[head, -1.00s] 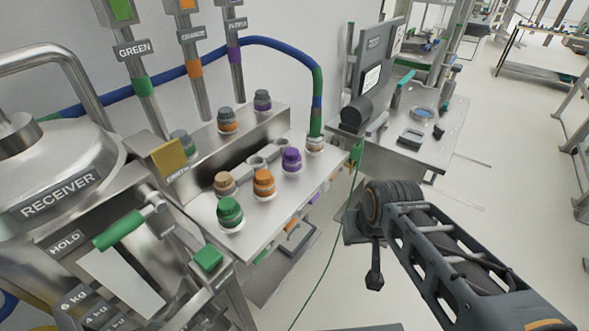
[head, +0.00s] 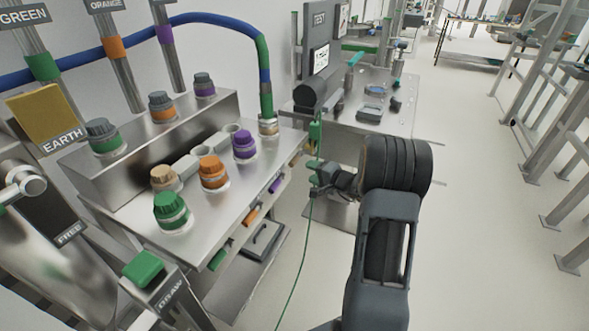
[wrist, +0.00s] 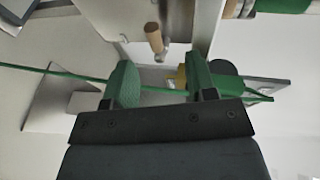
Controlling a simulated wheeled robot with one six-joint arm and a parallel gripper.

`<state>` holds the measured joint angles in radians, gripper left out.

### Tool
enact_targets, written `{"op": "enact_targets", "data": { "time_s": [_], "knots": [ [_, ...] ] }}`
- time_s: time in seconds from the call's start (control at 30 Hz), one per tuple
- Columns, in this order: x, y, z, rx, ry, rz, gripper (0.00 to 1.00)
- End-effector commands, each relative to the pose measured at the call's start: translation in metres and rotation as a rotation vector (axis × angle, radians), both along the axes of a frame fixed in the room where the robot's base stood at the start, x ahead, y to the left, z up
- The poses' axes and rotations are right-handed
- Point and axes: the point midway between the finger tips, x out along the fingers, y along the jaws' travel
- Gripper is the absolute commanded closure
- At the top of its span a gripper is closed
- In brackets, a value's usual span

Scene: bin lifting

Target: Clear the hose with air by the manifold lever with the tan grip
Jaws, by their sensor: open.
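The manifold lever's tan grip (wrist: 153,38) shows in the wrist view, ahead of my open fingers and slightly left of the middle, with a short metal stem below it. In the head view my gripper (head: 318,180) points left, off the right end of the steel bench. The blue hose (head: 205,20) with green bands drops into a collar at the bench's back right corner.
The steel bench (head: 215,215) carries green, orange, purple and tan caps. A green cable (head: 296,270) hangs close by my gripper and crosses behind the fingers in the wrist view. A test stand (head: 350,85) stands behind.

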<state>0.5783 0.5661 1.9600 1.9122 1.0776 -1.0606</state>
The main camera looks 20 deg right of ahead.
Motion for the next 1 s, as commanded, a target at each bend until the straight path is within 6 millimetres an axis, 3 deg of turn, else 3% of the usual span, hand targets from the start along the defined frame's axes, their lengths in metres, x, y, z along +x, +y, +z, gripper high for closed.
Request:
{"op": "enact_targets", "data": {
  "time_s": [0.1,0.2,0.7,1.0],
  "knots": [
    [0.006,-0.02,-0.016,0.014,-0.024,-0.069,0.48],
    [0.015,-0.025,-0.02,0.016,-0.032,-0.092,0.48],
    [0.099,0.005,-0.036,0.018,-0.033,-0.095,0.48],
    [0.128,0.015,-0.042,0.018,-0.032,-0.095,0.48]
  ]
}}
